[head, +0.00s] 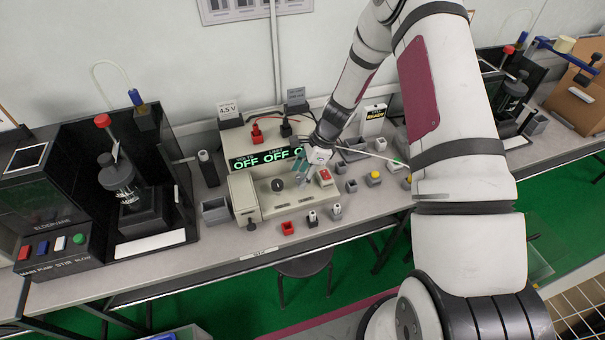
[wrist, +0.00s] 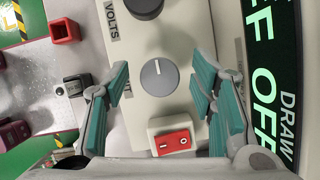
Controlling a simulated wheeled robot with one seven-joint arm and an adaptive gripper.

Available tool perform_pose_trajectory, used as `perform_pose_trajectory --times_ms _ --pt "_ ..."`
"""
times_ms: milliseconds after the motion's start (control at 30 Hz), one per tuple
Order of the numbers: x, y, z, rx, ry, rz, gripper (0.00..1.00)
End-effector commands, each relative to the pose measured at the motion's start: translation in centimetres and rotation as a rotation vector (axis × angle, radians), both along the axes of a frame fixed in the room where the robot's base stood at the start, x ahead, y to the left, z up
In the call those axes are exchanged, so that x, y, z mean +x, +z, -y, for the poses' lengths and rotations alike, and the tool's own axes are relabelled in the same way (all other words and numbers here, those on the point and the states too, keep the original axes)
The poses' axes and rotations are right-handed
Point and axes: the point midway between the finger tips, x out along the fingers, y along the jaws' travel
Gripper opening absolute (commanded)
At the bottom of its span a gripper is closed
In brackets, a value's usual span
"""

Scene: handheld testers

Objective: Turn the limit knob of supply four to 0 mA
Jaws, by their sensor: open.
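A beige power supply (head: 255,203) stands on the bench in the head view, its green display (head: 262,159) reading OFF. A black knob (head: 277,184) is on its panel; it also shows at the top of the wrist view (wrist: 148,8) beside the word VOLTS. A grey knob (wrist: 159,77) with a white pointer line sits lower on the panel in the wrist view. My gripper (head: 303,170) is over the panel and hides the grey knob in the head view. In the wrist view its teal fingers (wrist: 159,72) are spread on either side of the grey knob, with visible gaps.
A red rocker switch (wrist: 175,141) is close to the grey knob. A 4.5 V card (head: 228,108) and a dark card (head: 296,93) stand behind the supply. A red open box (head: 288,228) and small parts lie in front. A black stirrer stand (head: 125,190) is at left.

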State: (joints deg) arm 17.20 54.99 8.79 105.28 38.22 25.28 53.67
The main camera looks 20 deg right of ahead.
Motion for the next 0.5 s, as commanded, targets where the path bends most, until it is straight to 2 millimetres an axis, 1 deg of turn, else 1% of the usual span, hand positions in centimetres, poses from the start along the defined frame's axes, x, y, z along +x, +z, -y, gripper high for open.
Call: perform_pose_trajectory --times_ms 267,300,367,400,467,500 --pt "0.02 -0.12 -0.05 0.0 0.0 0.0 0.51" --pt "0.02 -0.11 -0.04 0.0 0.0 0.0 0.42" --pt "0.01 -0.11 -0.04 0.0 0.0 0.0 0.28" --pt "0.01 -0.11 -0.03 0.0 0.0 0.0 0.19" --pt "0.01 -0.11 -0.03 0.0 0.0 0.0 0.06" --pt "0.01 -0.11 -0.03 0.0 0.0 0.0 0.03"
